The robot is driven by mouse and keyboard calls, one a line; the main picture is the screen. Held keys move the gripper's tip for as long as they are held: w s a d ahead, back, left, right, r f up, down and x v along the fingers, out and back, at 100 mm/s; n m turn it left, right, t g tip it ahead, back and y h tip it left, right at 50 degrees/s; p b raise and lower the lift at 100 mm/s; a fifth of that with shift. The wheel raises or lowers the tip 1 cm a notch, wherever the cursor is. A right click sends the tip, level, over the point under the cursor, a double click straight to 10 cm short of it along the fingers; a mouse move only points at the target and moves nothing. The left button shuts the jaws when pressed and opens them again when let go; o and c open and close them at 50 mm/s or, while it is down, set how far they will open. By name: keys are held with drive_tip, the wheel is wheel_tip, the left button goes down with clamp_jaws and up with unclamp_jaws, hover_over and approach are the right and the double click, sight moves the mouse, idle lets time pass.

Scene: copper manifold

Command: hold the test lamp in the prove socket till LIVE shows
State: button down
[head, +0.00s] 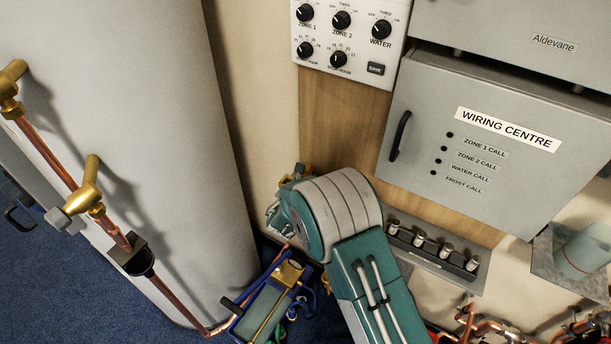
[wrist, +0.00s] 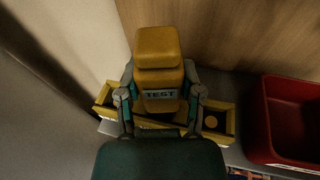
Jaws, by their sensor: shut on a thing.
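The test lamp (wrist: 158,48) is a yellow block with a dark label reading TEST, in the middle of the wrist view. My gripper (wrist: 160,98) has a finger on each side of its lower part and is shut on it. In the head view my gripper (head: 284,205) is small and mostly hidden behind my arm. A yellow-edged holder (wrist: 228,124) lies behind and below the lamp in the wrist view, with a round yellow spot in its right part. I cannot tell whether the lamp touches it. I cannot make out the prove socket or a LIVE sign.
A red bin (wrist: 295,120) stands at the right of the wrist view. In the head view, a grey wiring centre box (head: 420,125) and a white dial panel (head: 350,52) hang on the wall. A large pale cylinder (head: 140,130) with copper pipe (head: 52,155) fills the left.

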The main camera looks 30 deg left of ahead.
drive_tip(key=shift+a+f, duration=0.1)
drive_tip(key=shift+f, duration=0.5)
idle(1.7)
drive_tip(key=shift+r, duration=2.25)
drive_tip(key=shift+s, duration=0.1)
